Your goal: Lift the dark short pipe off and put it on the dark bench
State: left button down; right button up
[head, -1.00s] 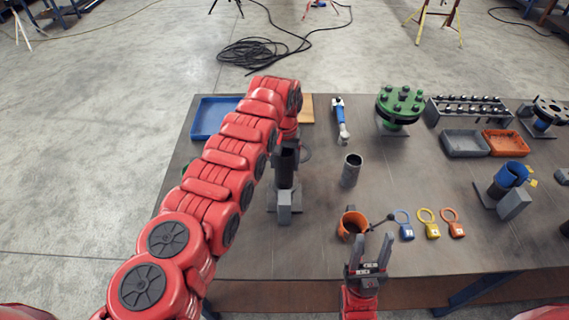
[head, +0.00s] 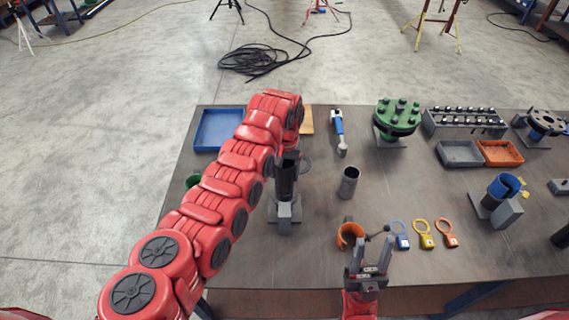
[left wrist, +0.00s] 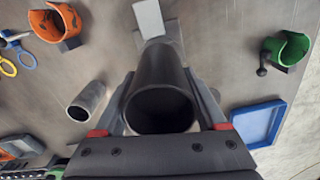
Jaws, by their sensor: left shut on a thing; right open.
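The dark short pipe (head: 286,182) stands upright at the left-middle of the table, over a grey stand (head: 285,216). My left gripper (head: 287,158) is shut on its upper part, partly hidden by my red left arm. In the left wrist view the dark pipe (left wrist: 160,100) shows its open end between the two fingers of my left gripper (left wrist: 160,118). I cannot tell whether its lower end touches the stand. My right gripper (head: 368,258) is open and empty near the table's front edge. The dark bench (head: 400,180) is the table top under these things.
A loose grey pipe (head: 349,183) stands right of the stand. An orange clamp (head: 350,236) lies in front of it, near coloured tags (head: 423,234). A blue tray (head: 205,145) and green clamp (head: 192,181) are left. A green flange (head: 397,115) stands behind.

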pick_arm(q)
jog(key=s+d+r+p, duration=0.1)
jog(key=s+p, duration=0.4)
jog(key=s, duration=0.9)
jog(key=shift+d+r, duration=0.35)
jog(key=shift+d, duration=0.1)
jog(key=shift+s, duration=0.1)
